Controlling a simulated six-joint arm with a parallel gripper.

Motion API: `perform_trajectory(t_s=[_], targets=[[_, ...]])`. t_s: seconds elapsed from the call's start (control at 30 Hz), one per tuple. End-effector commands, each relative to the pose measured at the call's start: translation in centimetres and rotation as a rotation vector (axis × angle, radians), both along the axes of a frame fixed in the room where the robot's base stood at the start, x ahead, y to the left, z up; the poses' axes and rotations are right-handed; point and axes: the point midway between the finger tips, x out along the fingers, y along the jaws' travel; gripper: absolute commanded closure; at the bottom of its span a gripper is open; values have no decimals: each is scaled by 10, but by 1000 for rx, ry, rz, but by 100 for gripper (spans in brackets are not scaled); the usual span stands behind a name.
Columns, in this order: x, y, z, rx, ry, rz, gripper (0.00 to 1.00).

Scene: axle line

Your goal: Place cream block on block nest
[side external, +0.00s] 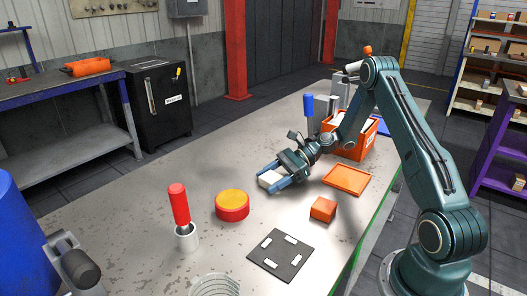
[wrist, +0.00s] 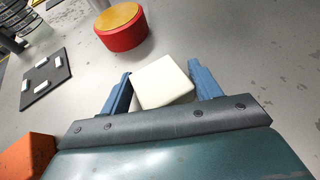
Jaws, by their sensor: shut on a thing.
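My gripper (side external: 272,181) has its two blue fingers shut on the cream block (side external: 270,178), over the middle of the table. In the wrist view the cream block (wrist: 163,82) sits between the fingers, turned somewhat relative to them. I cannot tell whether its underside touches the table. The block nest (side external: 277,257), a flat black plate with several white raised pieces, lies near the table's front edge, apart from my gripper. It also shows at the left of the wrist view (wrist: 42,82). No block is on it.
An orange block (side external: 323,209) lies between my gripper and the nest's right side. A red cylinder with a yellow top (side external: 232,206) and a red-handled tool in a holder (side external: 180,215) stand left. An orange tray (side external: 347,180) and orange bin (side external: 352,142) are right. Bare table surrounds the nest.

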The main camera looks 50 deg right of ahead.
Motion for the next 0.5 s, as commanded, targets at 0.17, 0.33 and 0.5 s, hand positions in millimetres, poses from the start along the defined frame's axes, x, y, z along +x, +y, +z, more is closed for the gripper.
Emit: perform_trajectory(t_s=[0.17,0.33,0.5], targets=[[0,0,5,0,-4,0,84],[1,0,16,0,-5,1,84],[1,0,36,-1,-6,1,84]])
